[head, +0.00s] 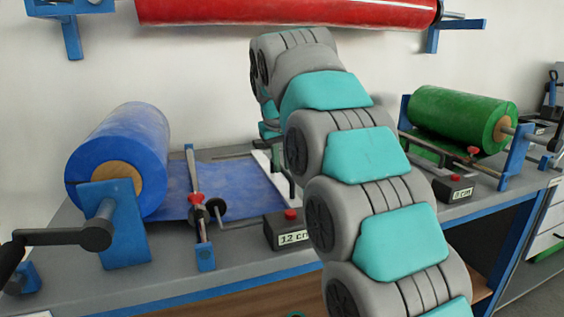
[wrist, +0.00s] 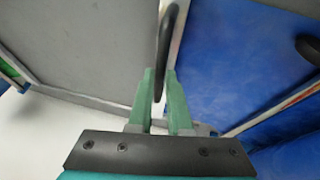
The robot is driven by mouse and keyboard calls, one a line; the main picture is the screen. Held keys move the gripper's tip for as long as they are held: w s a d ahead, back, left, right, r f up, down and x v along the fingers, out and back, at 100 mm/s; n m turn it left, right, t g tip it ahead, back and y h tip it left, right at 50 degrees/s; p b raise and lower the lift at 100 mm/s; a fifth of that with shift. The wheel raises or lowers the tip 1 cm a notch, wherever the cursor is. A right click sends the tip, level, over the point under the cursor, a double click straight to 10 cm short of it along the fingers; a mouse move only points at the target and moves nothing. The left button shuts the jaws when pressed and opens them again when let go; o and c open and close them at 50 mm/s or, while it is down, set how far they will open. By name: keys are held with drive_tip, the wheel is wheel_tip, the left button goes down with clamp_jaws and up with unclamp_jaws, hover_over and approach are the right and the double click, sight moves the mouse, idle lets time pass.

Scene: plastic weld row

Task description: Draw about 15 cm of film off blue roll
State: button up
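The blue roll (head: 125,145) sits on its stand at the left, with a dark crank (head: 65,237) at its near end. A sheet of blue film (head: 240,190) runs from it to the right over the grey bench, under a cross rail (head: 195,200). A small counter box (head: 287,232) with a red button reads 12 cm. In the wrist view, my gripper (wrist: 160,78) has its two green fingers close on either side of a dark upright handle (wrist: 166,40), with blue film (wrist: 230,60) to the right. In the head view my arm mostly hides the gripper.
A green roll (head: 455,115) stands on a similar station at the right, its counter box (head: 453,188) showing 8 cm. A red roll (head: 290,10) hangs on the wall above. Bare grey bench (wrist: 80,45) lies left of the handle in the wrist view.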

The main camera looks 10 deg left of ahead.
clamp_jaws()
idle(0.8)
drive_tip(key=shift+d, duration=0.15)
